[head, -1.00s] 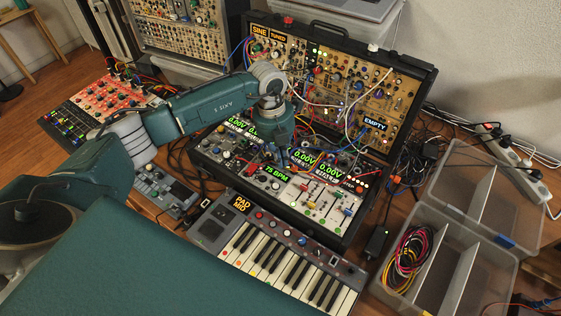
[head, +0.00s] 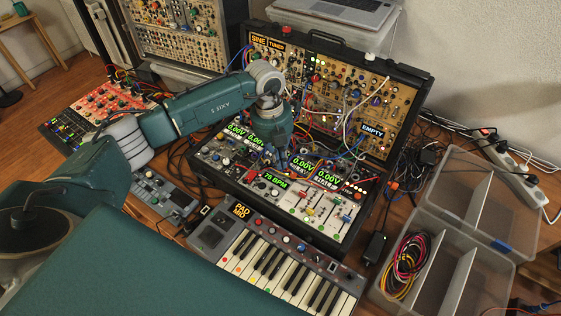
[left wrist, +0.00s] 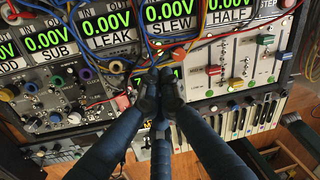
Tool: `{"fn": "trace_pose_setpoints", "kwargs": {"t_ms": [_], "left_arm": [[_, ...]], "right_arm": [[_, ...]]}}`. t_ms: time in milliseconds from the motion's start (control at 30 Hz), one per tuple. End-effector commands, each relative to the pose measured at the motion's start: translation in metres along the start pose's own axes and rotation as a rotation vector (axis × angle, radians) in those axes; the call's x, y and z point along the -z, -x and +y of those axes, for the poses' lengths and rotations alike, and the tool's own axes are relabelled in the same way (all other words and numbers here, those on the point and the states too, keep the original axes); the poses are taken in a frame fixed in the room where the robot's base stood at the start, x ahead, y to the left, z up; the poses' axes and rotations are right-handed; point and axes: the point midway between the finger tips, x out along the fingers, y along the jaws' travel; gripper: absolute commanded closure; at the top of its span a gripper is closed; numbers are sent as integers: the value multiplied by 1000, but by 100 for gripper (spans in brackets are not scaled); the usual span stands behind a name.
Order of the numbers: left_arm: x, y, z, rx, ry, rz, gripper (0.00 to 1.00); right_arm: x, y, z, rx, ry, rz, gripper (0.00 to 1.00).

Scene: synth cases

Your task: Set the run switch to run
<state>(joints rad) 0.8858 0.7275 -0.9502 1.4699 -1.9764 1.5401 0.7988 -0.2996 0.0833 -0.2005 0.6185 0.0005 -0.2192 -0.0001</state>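The synth case (head: 352,228) stands open on the table, with a lower panel of modules and a green "75 BPM" display (head: 275,178). My left gripper (head: 281,164) is over this panel, just above the display. In the left wrist view its dark fingers converge (left wrist: 160,84), tips together, with nothing seen between them. They cover much of the BPM module, and only part of its green display (left wrist: 172,73) shows. A small red part (left wrist: 122,102) shows left of the fingertips. I cannot make out the run switch or its position. Contact with the panel cannot be told. My right gripper is out of view.
Patch cables (left wrist: 180,40) cross the panel around the fingers. Sliders with coloured caps (left wrist: 236,83) stand to the right. A keyboard (head: 285,262) lies in front of the case. A clear divided box (head: 447,262) sits at the right, and a red synth (head: 92,110) at the left.

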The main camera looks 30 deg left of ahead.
Motion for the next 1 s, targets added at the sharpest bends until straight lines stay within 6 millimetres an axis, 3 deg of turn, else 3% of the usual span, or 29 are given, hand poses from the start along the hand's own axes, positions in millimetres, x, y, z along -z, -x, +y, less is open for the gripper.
{"fn": "trace_pose_setpoints", "kwargs": {"t_ms": [300,500,700,1000], "left_arm": [[-1,65,0,0,0,-4,100],[0,98,0,0,0,-1,100],[0,111,0,-1,1,0,100],[0,112,0,-1,1,1,100]], "right_arm": [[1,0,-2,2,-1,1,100],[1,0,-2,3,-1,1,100],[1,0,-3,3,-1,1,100],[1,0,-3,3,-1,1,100]]}}
